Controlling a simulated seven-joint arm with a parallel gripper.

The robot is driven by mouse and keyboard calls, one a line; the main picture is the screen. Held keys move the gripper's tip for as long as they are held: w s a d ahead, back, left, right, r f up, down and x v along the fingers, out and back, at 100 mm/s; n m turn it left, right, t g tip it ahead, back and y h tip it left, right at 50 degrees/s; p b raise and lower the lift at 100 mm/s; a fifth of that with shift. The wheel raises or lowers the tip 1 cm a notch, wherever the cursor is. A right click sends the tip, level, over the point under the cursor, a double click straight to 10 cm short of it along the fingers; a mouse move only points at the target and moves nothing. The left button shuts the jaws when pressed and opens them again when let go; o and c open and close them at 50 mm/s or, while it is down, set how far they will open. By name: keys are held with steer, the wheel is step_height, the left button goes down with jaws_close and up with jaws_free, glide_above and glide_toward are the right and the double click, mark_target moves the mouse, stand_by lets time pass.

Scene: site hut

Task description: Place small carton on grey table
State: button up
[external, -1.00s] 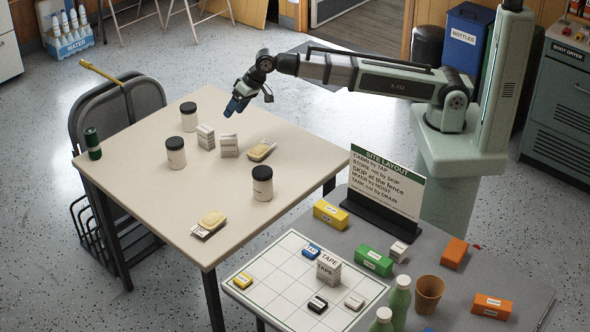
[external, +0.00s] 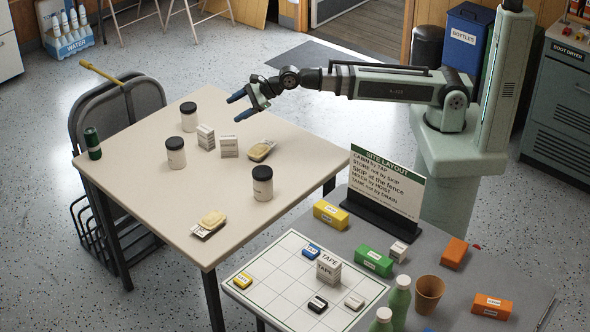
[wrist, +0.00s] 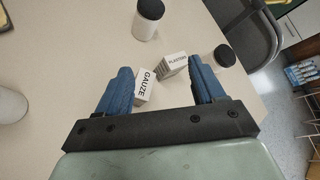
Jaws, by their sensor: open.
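Two small white cartons stand side by side near the middle of the beige table: a gauze carton (external: 229,146) and a plasters carton (external: 205,137). In the wrist view the gauze carton (wrist: 144,88) shows between my fingers, partly hidden by the left one, and the plasters carton (wrist: 173,65) lies beyond. My gripper (external: 240,107) is open and empty above the far right side of the beige table, apart from both cartons. The grey table (external: 455,285) is at the front right.

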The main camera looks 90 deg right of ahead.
steer(key=s+m+t, duration=0.1)
steer(key=m+t, duration=0.1)
steer(key=m, duration=0.5)
glide_toward(224, 140)
steer(key=w, duration=0.1)
steer(key=d+f, duration=0.1)
steer(key=w, duration=0.1)
steer(key=shift+w+d+f, duration=0.25)
steer(key=shift+w+f, duration=0.1)
steer(key=shift+f, duration=0.05)
steer(key=shift+w+f, duration=0.4)
steer(key=shift+w, duration=0.1)
steer(key=shift+x, duration=3.25)
steer(key=shift+d, duration=0.1)
steer(key=shift+c, duration=0.2)
steer(key=c, duration=1.1)
